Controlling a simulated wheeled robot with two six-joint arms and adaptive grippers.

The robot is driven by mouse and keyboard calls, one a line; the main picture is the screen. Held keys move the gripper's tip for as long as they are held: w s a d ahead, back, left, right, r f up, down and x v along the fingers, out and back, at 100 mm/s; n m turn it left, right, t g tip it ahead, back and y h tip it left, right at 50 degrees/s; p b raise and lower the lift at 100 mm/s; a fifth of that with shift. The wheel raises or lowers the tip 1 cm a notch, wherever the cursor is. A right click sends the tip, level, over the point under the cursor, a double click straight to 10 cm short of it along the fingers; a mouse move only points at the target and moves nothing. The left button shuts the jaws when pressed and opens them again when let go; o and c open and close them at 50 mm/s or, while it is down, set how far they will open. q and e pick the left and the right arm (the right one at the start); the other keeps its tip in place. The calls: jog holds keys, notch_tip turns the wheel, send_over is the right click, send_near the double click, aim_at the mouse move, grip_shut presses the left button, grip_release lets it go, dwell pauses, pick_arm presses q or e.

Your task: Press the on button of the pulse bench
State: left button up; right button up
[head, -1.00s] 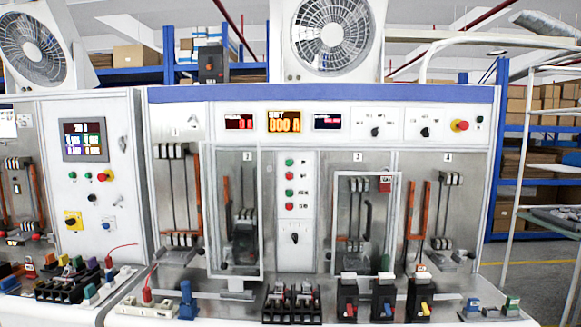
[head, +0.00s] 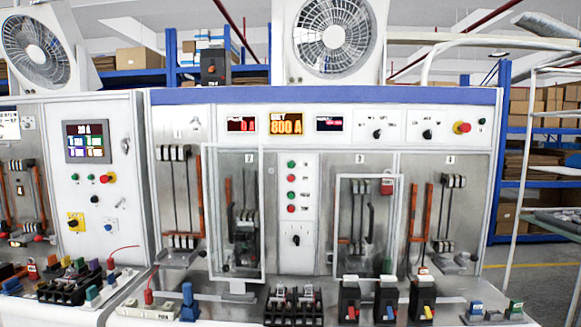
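Two test benches show, and I cannot read which is named the pulse bench. The wide bench (head: 400,96) has a narrow white centre panel with an upper green button (head: 291,164), a red button (head: 291,179), a lower green button (head: 291,195) and a lower red button (head: 291,209). Its amber display (head: 286,124) reads 800 A. The left bench (head: 125,215) has a screen (head: 87,142) showing 20 A, small green buttons (head: 90,178) and a red emergency knob (head: 108,177). The button labels are too small to read. Neither gripper is in view.
A clear hinged door (head: 236,267) stands before the wide bench's left bay. Black breakers (head: 387,298) and a black terminal block (head: 293,307) stand on its front ledge. A red emergency knob (head: 461,128) is at upper right. Open floor (head: 545,285) lies to the right.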

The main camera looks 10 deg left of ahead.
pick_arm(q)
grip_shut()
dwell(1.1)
